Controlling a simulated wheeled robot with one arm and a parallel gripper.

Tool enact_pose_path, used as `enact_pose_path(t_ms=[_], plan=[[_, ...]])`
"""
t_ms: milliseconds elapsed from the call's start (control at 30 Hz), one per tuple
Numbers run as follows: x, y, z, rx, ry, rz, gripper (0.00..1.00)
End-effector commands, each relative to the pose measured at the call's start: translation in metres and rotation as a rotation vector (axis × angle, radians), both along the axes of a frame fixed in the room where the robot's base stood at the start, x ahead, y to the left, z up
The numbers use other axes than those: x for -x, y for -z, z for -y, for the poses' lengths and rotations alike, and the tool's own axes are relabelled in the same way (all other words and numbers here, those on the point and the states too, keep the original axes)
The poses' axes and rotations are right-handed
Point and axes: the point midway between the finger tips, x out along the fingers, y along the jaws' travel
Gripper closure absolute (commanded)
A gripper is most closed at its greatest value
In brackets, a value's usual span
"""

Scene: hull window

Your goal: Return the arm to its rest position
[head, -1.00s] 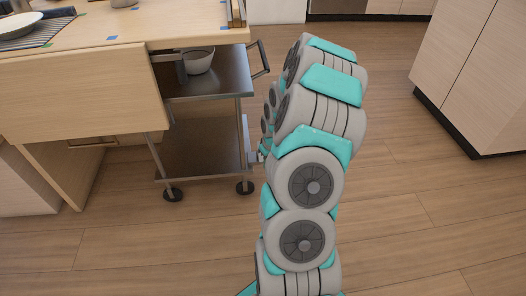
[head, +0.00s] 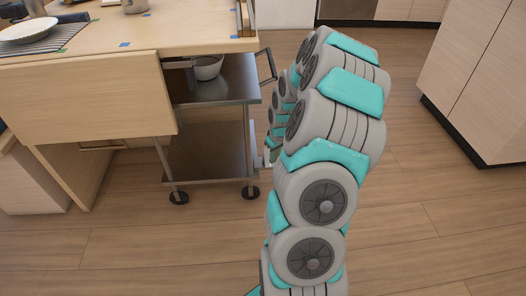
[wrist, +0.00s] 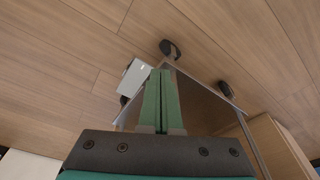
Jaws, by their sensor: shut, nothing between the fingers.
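My arm (head: 315,190) rises from the bottom of the head view and bends over away from me, in the open floor right of the metal cart. Its far end hangs down beside the cart's right side, and my gripper is mostly hidden behind the arm links there. In the wrist view my gripper (wrist: 161,100) points down, its two green fingers pressed together with nothing between them. The cart's shelf (wrist: 203,103) and casters show beyond the fingers. A small pale grey block (wrist: 134,78) is just left of the fingertips; I cannot tell what it rests on.
A wooden table (head: 85,95) with a plate (head: 28,31) and a mug (head: 135,5) is left. Cabinets (head: 480,75) stand right. The wooden floor (head: 420,200) between is clear.

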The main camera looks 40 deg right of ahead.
Motion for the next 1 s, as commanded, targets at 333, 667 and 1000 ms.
enact_pose_path(t_ms=[333, 667, 1000], plan=[[-0.001, -0.008, -0.008, -0.001, -0.007, -0.002, 1.00], [0.024, -0.095, -0.111, -0.023, -0.068, -0.077, 1.00], [0.106, -0.175, -0.212, -0.020, -0.093, -0.192, 1.00]])
